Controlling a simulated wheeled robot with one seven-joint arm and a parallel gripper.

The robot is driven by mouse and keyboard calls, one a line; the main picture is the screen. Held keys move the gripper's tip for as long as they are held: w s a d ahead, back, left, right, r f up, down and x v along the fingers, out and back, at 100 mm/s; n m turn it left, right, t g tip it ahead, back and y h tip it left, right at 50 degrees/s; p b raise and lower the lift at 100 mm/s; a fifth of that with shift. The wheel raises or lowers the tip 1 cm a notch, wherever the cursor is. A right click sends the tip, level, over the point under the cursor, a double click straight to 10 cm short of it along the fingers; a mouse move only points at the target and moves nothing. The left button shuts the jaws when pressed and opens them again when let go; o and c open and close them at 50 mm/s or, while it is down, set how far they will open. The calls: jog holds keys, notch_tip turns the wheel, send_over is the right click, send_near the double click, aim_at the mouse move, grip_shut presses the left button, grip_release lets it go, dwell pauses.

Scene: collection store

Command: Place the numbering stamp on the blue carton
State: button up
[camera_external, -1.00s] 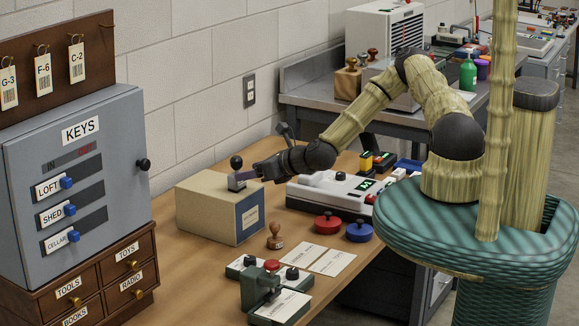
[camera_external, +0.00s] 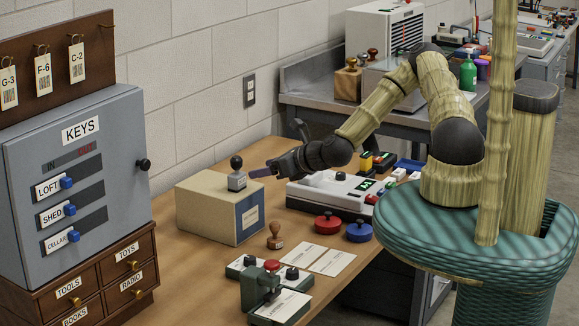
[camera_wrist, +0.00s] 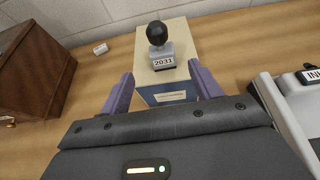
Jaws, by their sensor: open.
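The numbering stamp (camera_external: 237,178), a grey block with a black ball knob, stands upright on top of the carton (camera_external: 207,209). The carton has a tan top and side and a blue label on its right face. In the wrist view the stamp (camera_wrist: 162,54) shows "2031" and rests on the carton's top (camera_wrist: 183,32), near its front edge. My gripper (camera_external: 254,173) is just right of the stamp, apart from it. In the wrist view my gripper (camera_wrist: 164,84) has its two purple fingers spread and empty, with the stamp beyond them.
A white machine (camera_external: 330,193) stands right of the carton. A wooden-handled stamp (camera_external: 275,236), red (camera_external: 328,223) and blue (camera_external: 359,232) round pads and cards lie in front. The grey key cabinet (camera_external: 75,185) stands left on wooden drawers.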

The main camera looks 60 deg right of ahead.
jog(key=s+a+n+g+y, duration=0.1)
jog(key=s+a+n+g, duration=0.3)
jog(key=n, duration=0.5)
jog(key=s+a+n+g+y, duration=0.2)
jog(key=s+a+n+g, duration=0.15)
jog(key=a+n, duration=0.45)
jog(key=s+a+r+n+g+h, duration=0.1)
jog(key=s+r+n+g+h, duration=0.2)
jog(key=s+r+n, duration=1.2)
jog(key=s+n, duration=0.1)
jog(key=n, duration=0.2)
jog(key=shift+s+a+n, duration=0.2)
jog(key=shift+a+n, duration=0.2)
